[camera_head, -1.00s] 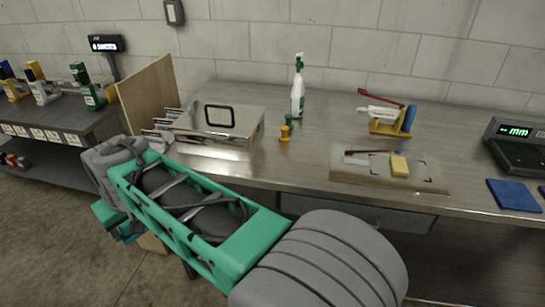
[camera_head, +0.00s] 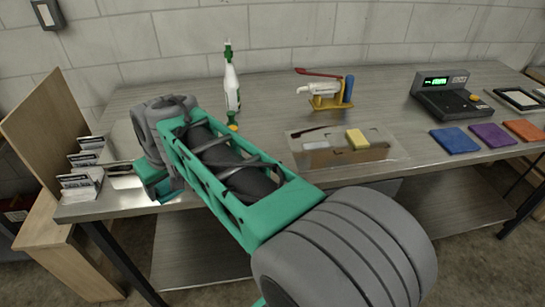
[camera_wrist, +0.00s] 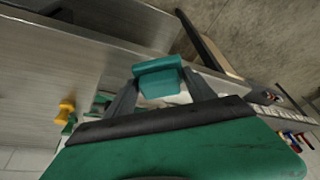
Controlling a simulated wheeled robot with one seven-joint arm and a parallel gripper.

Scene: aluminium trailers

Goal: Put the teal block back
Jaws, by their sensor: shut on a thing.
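In the wrist view the teal block (camera_wrist: 158,78) is held between the two grey fingers of my gripper (camera_wrist: 160,90). In the head view my arm stretches to the bench's left end. My gripper there is mostly hidden behind the arm's end, and I cannot clearly make out the block. A shiny metal surface (camera_head: 124,178) shows at the left of the arm's end; the rest of it is hidden.
The bench carries a spray bottle (camera_head: 232,86), card holders (camera_head: 80,178), a yellow-and-blue fixture (camera_head: 325,92), a marked plate (camera_head: 375,155) with a yellow block (camera_head: 357,139), coloured pads (camera_head: 455,140) and a scale (camera_head: 447,98). A wooden panel (camera_head: 45,130) stands at left.

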